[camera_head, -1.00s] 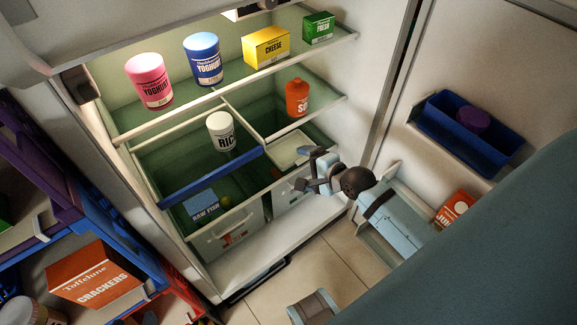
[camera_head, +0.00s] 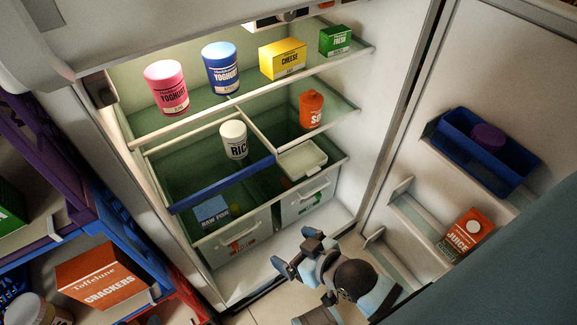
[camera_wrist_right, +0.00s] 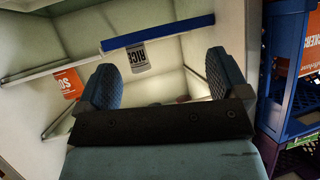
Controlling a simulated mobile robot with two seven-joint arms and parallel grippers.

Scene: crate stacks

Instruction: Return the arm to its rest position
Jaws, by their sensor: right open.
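My right gripper (camera_head: 296,256) is open and empty in the head view, in front of the lower drawers of the open fridge. In the right wrist view its two fingers (camera_wrist_right: 161,82) stand wide apart with nothing between them. The fridge interior shows beyond them, with the blue bar (camera_wrist_right: 158,33) and part of the rice tub (camera_wrist_right: 135,59). My left gripper is not in view.
The fridge door (camera_head: 480,60) stands open at the right, with a blue bin (camera_head: 460,160) and a juice carton (camera_head: 466,233). Shelves hold a pink yoghurt (camera_head: 167,88), blue yoghurt (camera_head: 221,68) and cheese (camera_head: 283,59). Crates with crackers (camera_head: 102,275) stand at the left.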

